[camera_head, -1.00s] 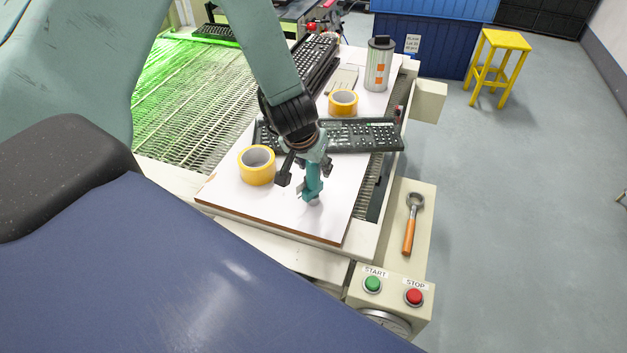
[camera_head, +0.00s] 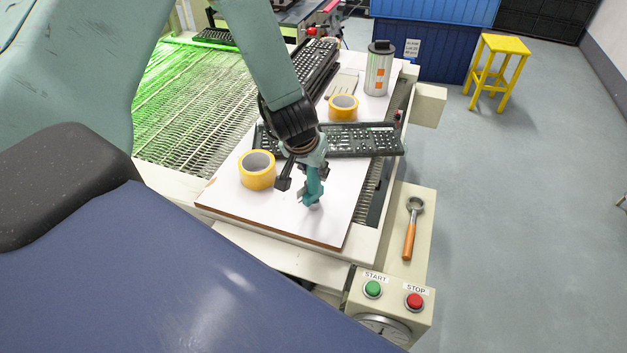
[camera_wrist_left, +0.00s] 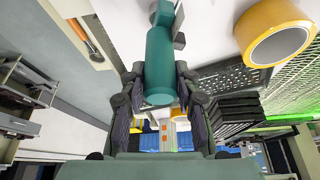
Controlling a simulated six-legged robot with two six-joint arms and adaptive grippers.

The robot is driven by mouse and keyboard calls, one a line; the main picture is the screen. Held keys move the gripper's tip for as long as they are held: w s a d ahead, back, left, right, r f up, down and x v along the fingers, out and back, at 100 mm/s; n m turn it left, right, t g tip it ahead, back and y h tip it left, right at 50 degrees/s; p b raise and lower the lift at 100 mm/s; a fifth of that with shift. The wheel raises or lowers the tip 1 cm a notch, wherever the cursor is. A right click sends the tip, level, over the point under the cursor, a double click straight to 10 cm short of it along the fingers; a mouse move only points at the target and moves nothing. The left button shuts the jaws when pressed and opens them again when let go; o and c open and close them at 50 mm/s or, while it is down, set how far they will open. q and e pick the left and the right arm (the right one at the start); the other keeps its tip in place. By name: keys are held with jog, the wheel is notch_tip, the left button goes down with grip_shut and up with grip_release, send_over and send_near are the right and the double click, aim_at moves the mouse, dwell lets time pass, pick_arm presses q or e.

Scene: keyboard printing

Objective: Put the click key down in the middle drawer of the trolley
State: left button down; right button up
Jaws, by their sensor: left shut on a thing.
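My left gripper (camera_head: 305,177) is shut on a teal, thick-handled tool, which I take as the click key (camera_head: 314,187). It holds the key over the near part of the white board. In the left wrist view the key (camera_wrist_left: 158,68) sits between the two dark fingers, its far end showing small grey and dark parts. At the left of that view is a grey unit with pulled-out drawers (camera_wrist_left: 22,92), apparently the trolley. It is cut off by the frame, and I cannot tell which drawer is the middle one. My right gripper is not in view.
Yellow tape rolls (camera_head: 257,171) (camera_head: 343,106), a keyboard (camera_head: 345,140) and a silver canister (camera_head: 378,68) stand on the board (camera_head: 270,215). An orange-handled wrench (camera_head: 410,235) lies on the console by the START and STOP buttons.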

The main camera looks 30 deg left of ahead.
pick_arm(q)
jog(key=shift+r, duration=0.1)
jog(key=shift+r+p, duration=0.55)
notch_tip(320, 180, up, 17)
jog(key=p, duration=0.9)
jog(key=shift+f, duration=0.2)
